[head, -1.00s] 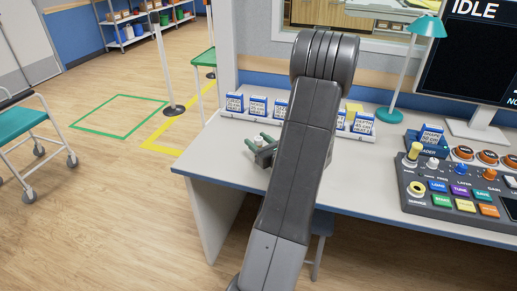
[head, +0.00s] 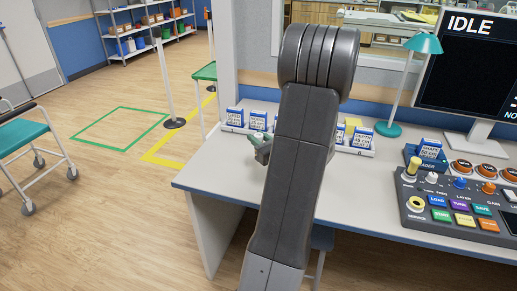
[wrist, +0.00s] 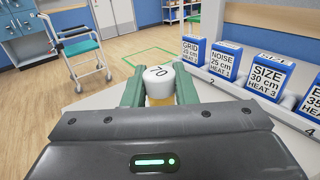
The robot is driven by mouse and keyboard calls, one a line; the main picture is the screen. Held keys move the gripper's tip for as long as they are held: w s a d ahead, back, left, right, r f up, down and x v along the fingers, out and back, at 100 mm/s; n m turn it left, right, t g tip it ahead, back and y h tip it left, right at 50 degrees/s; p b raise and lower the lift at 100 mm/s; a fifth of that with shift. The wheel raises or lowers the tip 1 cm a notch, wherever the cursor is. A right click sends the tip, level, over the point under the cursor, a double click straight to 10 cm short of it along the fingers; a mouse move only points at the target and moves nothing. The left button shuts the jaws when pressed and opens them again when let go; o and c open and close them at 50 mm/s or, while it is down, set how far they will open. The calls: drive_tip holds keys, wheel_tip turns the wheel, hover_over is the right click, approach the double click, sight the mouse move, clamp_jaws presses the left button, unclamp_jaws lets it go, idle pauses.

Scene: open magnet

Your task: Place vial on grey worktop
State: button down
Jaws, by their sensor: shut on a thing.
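A small vial with a white cap marked 70 and an amber body (wrist: 160,84) stands between the green fingers of my gripper (wrist: 160,92) in the wrist view. My gripper is shut on it and the vial looks upright. In the head view my gripper (head: 259,146) shows small beside my arm, over the left part of the grey worktop (head: 225,178), in front of the row of blue cartons. My arm hides part of the gripper and the middle of the worktop. I cannot tell how far the vial's base is from the surface.
Blue and white labelled cartons (head: 234,117) stand in a white rack along the back; they also show close on the right in the wrist view (wrist: 270,76). A teal lamp (head: 390,129), a monitor (head: 468,65) and a control panel (head: 455,205) are to the right. The left front worktop is clear.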

wheel_tip(320, 180, up, 3)
drive_tip(key=shift+p, duration=0.5)
drive_tip(key=h+p, duration=0.1)
drive_tip(key=p, duration=0.1)
drive_tip(key=shift+w+a+r+m+t+p, duration=0.3)
drive_tip(key=shift+r+m+p, duration=0.1)
drive_tip(key=p, duration=0.1)
drive_tip(key=m+h+p, duration=0.1)
drive_tip(key=p, duration=0.1)
drive_tip(key=shift+w+t, duration=0.25)
drive_tip(key=shift+t, duration=0.15)
drive_tip(key=m+h+p, duration=0.1)
drive_tip(key=f+t+h+p, duration=0.1)
drive_tip(key=h+p, duration=0.1)
drive_tip(key=shift+w+d+m+p, duration=0.1)
drive_tip(key=shift+d+m+p, duration=0.05)
drive_tip(key=shift+m+p, duration=0.2)
drive_tip(key=shift+f, duration=0.1)
drive_tip(key=shift+d+f+b, duration=0.1)
drive_tip(key=shift+d+b, duration=0.05)
drive_tip(key=shift+b, duration=0.15)
